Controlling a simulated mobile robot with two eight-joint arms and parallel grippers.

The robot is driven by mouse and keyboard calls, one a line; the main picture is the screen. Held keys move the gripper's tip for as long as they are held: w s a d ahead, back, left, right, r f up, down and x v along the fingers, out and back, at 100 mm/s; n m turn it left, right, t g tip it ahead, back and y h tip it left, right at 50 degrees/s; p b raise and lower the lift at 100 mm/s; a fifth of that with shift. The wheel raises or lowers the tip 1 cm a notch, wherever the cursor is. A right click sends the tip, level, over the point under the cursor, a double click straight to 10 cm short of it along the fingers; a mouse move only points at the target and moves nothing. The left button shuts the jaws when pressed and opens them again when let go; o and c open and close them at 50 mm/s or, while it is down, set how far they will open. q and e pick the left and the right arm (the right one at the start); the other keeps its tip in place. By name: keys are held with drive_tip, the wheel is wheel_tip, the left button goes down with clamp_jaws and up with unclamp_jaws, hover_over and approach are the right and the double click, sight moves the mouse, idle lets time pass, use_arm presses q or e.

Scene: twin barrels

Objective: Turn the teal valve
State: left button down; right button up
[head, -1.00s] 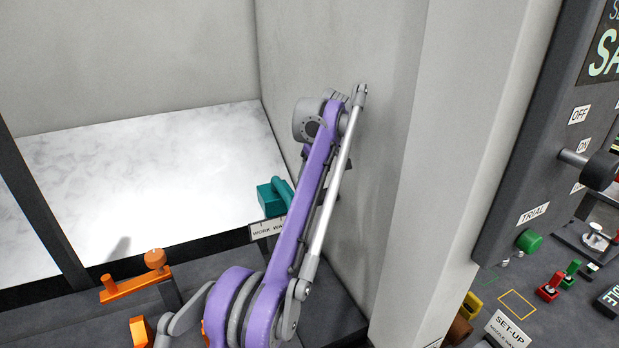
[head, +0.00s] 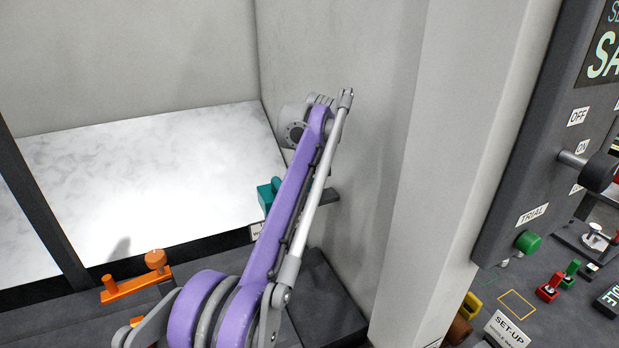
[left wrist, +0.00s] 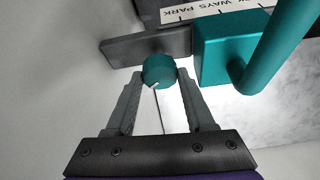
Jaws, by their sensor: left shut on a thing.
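A round teal knob (left wrist: 158,71) with a small white mark shows in the left wrist view, next to a dark grey bar. I take it to be the teal valve. My left gripper (left wrist: 158,77) is shut on this knob, with one fingertip at each side of it. A teal block with a thick rounded handle (left wrist: 226,50) stands just right of the knob. In the head view this teal block (head: 266,195) is partly covered by my purple arm, which also hides the knob and my gripper. My right gripper is in neither view.
The grey bar (head: 330,197) sticks out right of my arm by the grey wall (head: 385,150). An orange handle (head: 130,290) lies at lower left. At right is a dark control panel (head: 530,160) with a green button (head: 528,242). A white marbled surface (head: 150,170) lies behind.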

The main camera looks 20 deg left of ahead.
use_arm(q)
drive_tip(key=m+h, duration=0.1)
drive_tip(key=m, duration=0.2)
drive_tip(key=shift+s+a+m+t, duration=0.1)
drive_tip(key=shift+a+m+t, duration=0.05)
drive_tip(key=shift+m+t, duration=0.2)
drive_tip(key=shift+m+t+h, duration=0.25)
drive_tip(key=shift+m+h, duration=0.55)
drive_tip(key=shift+m, duration=1.15)
drive_tip(key=shift+c, duration=1.3)
unclamp_jaws()
drive_tip(key=shift+r, duration=0.1)
drive_tip(key=v, duration=1)
drive_tip(key=shift+r, duration=0.3)
drive_tip(key=shift+s+a+f, duration=0.1)
drive_tip(key=shift+s, duration=0.05)
